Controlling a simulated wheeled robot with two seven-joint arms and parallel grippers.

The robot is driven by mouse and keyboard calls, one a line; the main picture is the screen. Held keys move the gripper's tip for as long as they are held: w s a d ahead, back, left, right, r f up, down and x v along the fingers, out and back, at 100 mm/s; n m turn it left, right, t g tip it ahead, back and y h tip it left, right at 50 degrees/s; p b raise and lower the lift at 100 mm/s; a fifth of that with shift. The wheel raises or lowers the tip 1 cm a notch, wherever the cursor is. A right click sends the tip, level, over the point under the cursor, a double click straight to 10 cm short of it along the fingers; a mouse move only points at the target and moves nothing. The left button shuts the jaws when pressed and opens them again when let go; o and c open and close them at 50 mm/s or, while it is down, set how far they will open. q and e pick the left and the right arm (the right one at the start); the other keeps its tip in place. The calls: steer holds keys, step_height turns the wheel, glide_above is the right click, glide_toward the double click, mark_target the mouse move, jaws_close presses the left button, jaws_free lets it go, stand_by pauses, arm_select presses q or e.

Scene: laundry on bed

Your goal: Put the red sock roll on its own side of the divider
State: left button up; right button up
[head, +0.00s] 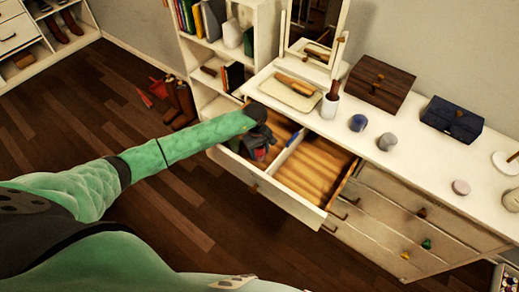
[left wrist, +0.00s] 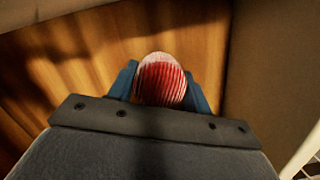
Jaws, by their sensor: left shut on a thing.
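The open dresser drawer (head: 265,184) is split by a pale divider (head: 289,147) into a left and a right compartment. My left gripper (head: 258,153) is down over the left compartment. In the left wrist view my left gripper (left wrist: 163,85) is shut on the red sock roll (left wrist: 162,82), which is red with white ribbing. The wooden drawer floor (left wrist: 110,50) shows behind the roll, with a wall on the right. I cannot tell if the roll touches the floor. My right gripper is not in view.
The right compartment (head: 316,170) looks empty. The dresser top above holds a tray (head: 290,92), a cup with a brush (head: 330,104), blue and grey round items (head: 358,123), a brown box (head: 379,85) and a blue box (head: 452,118). A bookshelf (head: 213,78) stands left.

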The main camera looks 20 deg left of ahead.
arm_select(q)
steer(key=shift+f, duration=0.1)
steer(key=shift+f, duration=0.1)
steer(key=o, duration=1)
steer(key=shift+c, duration=0.2)
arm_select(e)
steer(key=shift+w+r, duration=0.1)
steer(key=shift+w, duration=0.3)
arm_select(q)
steer(key=shift+r, duration=0.2)
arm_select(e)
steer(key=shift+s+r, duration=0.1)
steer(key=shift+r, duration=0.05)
